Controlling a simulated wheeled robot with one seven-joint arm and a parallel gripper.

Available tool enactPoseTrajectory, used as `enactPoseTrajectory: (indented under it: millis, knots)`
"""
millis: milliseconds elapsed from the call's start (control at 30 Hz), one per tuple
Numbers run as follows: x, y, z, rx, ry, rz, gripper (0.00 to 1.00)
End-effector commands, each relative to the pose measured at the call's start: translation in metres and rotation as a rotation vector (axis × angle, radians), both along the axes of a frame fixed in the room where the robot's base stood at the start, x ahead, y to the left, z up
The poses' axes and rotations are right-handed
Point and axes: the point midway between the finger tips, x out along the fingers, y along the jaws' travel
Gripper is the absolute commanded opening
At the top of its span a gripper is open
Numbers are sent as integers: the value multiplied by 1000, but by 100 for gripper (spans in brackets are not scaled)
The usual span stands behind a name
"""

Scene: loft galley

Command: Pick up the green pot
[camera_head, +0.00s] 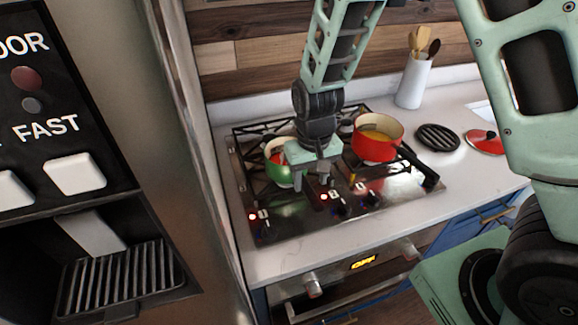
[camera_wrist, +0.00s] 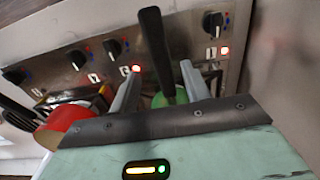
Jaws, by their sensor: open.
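The green pot (camera_head: 284,177) sits on the stove's left side, with its pale rim and some red contents showing. My gripper (camera_head: 316,183) hangs over the pot's right side and hides part of it. In the wrist view, my gripper (camera_wrist: 161,72) is open. A black handle (camera_wrist: 155,50) runs up between its two fingers, apparently from the green pot (camera_wrist: 160,100), which is mostly hidden behind the gripper body. I cannot tell whether a finger touches the handle.
A red pot (camera_head: 373,149) with yellow contents stands right of my gripper on the stove (camera_head: 300,219). Knobs line the stove's front. A utensil holder (camera_head: 411,84), a black trivet (camera_head: 438,137) and a red lid (camera_head: 485,142) are on the counter at right. A coffee machine (camera_head: 75,120) fills the left.

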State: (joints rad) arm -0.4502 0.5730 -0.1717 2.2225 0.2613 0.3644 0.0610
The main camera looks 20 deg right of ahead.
Motion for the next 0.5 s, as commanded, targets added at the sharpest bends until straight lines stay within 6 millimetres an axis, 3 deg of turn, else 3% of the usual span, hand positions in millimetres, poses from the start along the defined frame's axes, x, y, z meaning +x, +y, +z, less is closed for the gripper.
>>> enactPoseTrajectory:
  millis: [267,500]
  knots:
    - [-1,0,-14,-1,4,-1,47]
    - [-2,3,-43,0,3,-1,47]
